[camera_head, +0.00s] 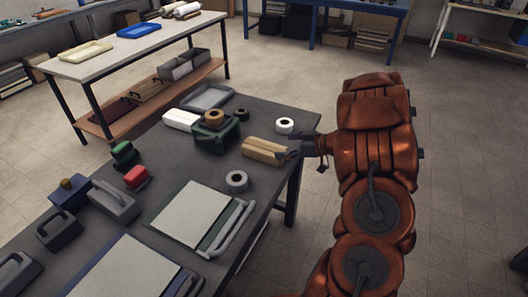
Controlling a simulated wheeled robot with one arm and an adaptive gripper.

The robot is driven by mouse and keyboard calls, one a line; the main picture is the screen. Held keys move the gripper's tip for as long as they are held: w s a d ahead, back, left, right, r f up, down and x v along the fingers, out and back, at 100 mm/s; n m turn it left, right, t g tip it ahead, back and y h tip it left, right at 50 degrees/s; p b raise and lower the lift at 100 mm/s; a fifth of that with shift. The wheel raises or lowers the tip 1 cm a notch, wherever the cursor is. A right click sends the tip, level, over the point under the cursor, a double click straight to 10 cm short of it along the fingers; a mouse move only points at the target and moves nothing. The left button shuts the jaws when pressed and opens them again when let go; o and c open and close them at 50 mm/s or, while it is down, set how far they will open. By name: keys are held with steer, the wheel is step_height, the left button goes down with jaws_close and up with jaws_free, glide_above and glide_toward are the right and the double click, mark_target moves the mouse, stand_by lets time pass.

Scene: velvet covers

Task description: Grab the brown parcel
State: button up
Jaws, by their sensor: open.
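The brown parcel (262,150), a tan box with a lighter band, lies on the dark grey table (225,168) near its right edge. My gripper (290,152) is open at the right end of the parcel, with my copper-coloured arm reaching in from the right. The dark fingers overlap the parcel's right end in the picture. I cannot tell whether they touch it or stand around it.
A green bin (217,136) with a brown tape roll (214,117) stands left of the parcel. A white tape roll (285,125) is behind it and a grey roll (236,181) in front. A clipboard-like board (192,215) lies nearer. The floor right of the table is clear.

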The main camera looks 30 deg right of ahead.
mark_target(266, 147)
steer(key=shift+a+p+x, duration=0.15)
steer(key=shift+p+x, duration=0.2)
steer(key=shift+x, duration=1.3)
steer(key=shift+a+p+x, duration=0.2)
steer(key=shift+p+x, duration=0.1)
steer(key=shift+x, duration=1.3)
steer(key=shift+s, duration=0.2)
steer(key=shift+c, duration=0.4)
steer(key=c, duration=1.4)
steer(key=shift+r, duration=0.1)
